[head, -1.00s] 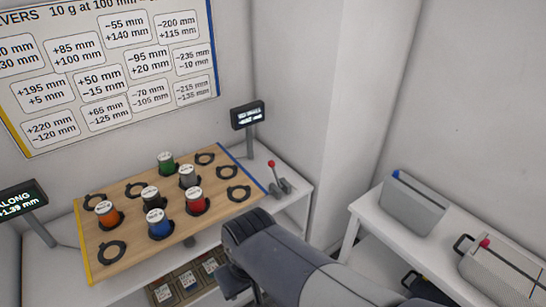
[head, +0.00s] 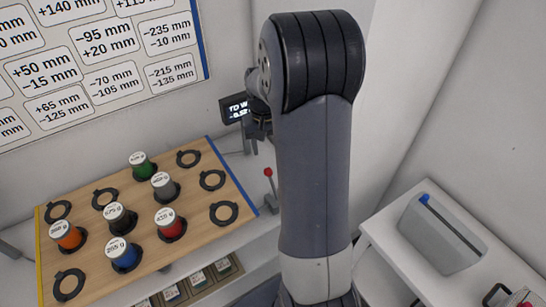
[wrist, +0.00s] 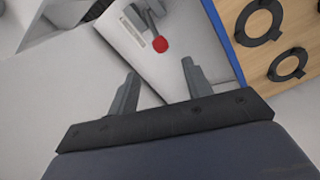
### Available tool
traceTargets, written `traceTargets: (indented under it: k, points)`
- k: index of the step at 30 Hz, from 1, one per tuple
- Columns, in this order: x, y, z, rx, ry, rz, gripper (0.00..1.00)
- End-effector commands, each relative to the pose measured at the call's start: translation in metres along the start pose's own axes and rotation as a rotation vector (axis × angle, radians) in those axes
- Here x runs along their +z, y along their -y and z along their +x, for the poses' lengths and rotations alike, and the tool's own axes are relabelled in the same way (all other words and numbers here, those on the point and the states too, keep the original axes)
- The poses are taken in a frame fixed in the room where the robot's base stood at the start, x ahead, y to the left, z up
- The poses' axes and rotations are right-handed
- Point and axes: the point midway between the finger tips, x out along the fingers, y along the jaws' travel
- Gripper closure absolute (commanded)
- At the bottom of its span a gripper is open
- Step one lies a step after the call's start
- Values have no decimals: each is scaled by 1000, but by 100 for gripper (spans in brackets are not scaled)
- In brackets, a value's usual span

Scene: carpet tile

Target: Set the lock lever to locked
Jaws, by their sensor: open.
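The lock lever (head: 270,182) has a red ball knob on a thin grey arm. It stands on the white bench just right of the wooden board's blue edge. In the wrist view the lever's red knob (wrist: 160,44) is beyond my fingertips, near the top centre, with its grey bracket behind it. My gripper (wrist: 159,75) is open and empty, its two fingers apart, not touching the knob. Whether the lever is at locked cannot be read.
The wooden board (head: 130,215) holds several coloured weights and black rings. A small display (head: 236,107) on a post stands behind the lever, partly covered by my arm.

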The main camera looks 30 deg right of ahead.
Motion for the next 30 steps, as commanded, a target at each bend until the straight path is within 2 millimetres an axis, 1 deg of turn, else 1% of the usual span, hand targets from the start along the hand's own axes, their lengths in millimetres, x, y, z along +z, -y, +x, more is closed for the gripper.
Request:
traceTargets:
  k: [5, 12, 15, 18, 24, 30]
  points:
    - [0, 0, 20, 0, 6, 1, 53]
    - [1, 0, 66, 0, 6, 0, 53]
    - [1, 0, 83, 0, 5, 0, 53]
    - [0, 0, 94, 0, 4, 0, 53]
    - [0, 0, 106, 0, 1, 0, 53]
    - [0, 0, 107, 0, 1, 0, 53]
